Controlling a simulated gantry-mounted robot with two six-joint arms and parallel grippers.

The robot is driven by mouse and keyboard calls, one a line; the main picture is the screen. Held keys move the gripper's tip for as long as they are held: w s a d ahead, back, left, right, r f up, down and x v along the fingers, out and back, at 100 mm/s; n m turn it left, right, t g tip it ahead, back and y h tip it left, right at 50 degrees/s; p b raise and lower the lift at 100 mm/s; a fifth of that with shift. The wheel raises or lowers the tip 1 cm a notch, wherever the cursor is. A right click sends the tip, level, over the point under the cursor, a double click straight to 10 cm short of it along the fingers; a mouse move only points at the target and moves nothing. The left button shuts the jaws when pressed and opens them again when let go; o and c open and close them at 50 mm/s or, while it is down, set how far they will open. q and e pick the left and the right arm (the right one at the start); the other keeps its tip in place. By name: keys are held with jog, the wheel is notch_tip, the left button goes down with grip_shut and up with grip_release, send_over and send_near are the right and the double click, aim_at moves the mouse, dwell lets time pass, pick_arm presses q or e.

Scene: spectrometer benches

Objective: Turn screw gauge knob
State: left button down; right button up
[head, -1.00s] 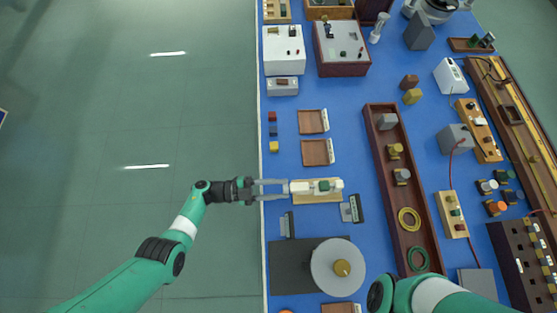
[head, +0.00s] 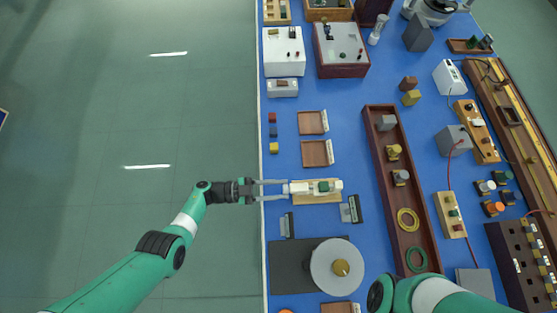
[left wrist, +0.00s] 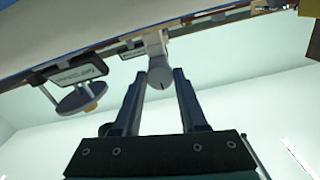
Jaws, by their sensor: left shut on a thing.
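The screw gauge (head: 324,187), white with a green block on it, lies on a light wooden base (head: 318,200) near the table's left edge. Its pale round knob (head: 291,188) points left, toward my left gripper. My left gripper (head: 284,189) reaches in from the left over the table edge and is shut on the knob. In the left wrist view the knob (left wrist: 160,78) sits between the two fingertips (left wrist: 160,74), with a dark line on its end face. My right arm shows at the bottom right, but its gripper is out of view.
Dark-labelled small stands (head: 350,209) sit just right of and below the gauge. A large grey disc (head: 336,267) with a brass hub stands below. Two wooden trays (head: 317,153) lie above. A long brown tray (head: 377,150) is to the right. Floor lies left of the table.

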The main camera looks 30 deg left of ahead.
pick_arm(q)
jog(key=shift+c, duration=2.2)
grip_release()
jog(key=v, duration=1.1)
jog(key=shift+s+a, duration=0.15)
jog(key=shift+a, duration=0.15)
